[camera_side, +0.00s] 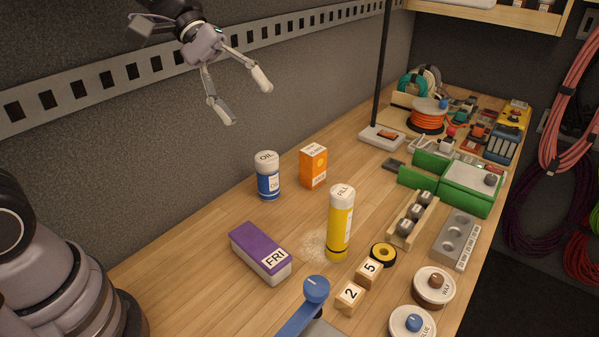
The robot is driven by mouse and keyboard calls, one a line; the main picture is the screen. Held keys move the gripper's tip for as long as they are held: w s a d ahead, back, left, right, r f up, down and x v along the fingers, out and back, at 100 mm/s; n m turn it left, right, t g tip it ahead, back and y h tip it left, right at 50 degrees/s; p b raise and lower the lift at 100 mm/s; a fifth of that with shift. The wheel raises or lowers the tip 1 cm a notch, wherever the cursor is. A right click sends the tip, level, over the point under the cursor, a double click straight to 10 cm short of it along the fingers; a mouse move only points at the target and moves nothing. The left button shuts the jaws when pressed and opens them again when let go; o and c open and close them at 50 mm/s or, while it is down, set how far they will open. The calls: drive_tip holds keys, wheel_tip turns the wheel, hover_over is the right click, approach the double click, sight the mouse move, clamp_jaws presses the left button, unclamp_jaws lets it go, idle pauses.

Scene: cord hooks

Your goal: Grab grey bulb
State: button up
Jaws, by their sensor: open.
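My gripper (242,97) is open and empty, high above the bench in the upper left, in front of the dark wall. It is well apart from everything on the bench. A wooden rack (402,239) right of the yellow PILL tube holds a row of small dark grey, rounded pieces (415,213), which look like the grey bulbs. They are too small to tell for sure. A grey block with round hollows (447,252) sits just right of the rack.
The yellow PILL tube (340,225) stands upright left of the rack. A blue-white OIL can (267,178), an orange box (313,166) and a purple-lidded FRI box (258,251) stand further left. A green case (470,200) lies behind the rack. Bare wood shows mid-bench.

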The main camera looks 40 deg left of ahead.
drive_tip(key=w+d+f+n+t+h, duration=0.3)
drive_tip(key=w+f+n, duration=0.3)
drive_tip(key=w, duration=0.4)
drive_tip(key=w+d+f+n+t+h, duration=0.3)
drive_tip(key=w+f+n, duration=0.35)
drive_tip(key=w, duration=0.45)
drive_tip(key=w+a+f+n+t+y, duration=0.1)
drive_tip(key=w+a+f+n+t, duration=0.1)
drive_tip(key=f, duration=0.4)
drive_tip(key=w+a+f+n+t+y, duration=0.2)
drive_tip(key=f+n+t, duration=0.1)
drive_tip(key=f, duration=0.3)
drive_tip(key=w+a+f+n+t+y, duration=0.1)
drive_tip(key=w+a+f+n+t, duration=0.1)
drive_tip(key=f, duration=0.4)
drive_tip(key=shift+w+f+n+t+y, duration=0.2)
drive_tip(key=shift+w+n, duration=0.1)
drive_tip(key=shift+n, duration=0.35)
drive_tip(key=shift+w+f+n+t+y, duration=0.1)
drive_tip(key=shift+w+n+t+y, duration=0.15)
drive_tip(key=shift+n, duration=0.35)
wheel_tip(320, 180, down, 6)
drive_tip(key=shift+r, duration=0.1)
drive_tip(key=shift+w+d+f, duration=0.4)
drive_tip(key=shift+w+d, duration=0.25)
drive_tip(key=shift+w, duration=0.2)
drive_tip(key=shift+w+d, duration=0.3)
drive_tip(key=shift+w, duration=0.1)
clamp_jaws()
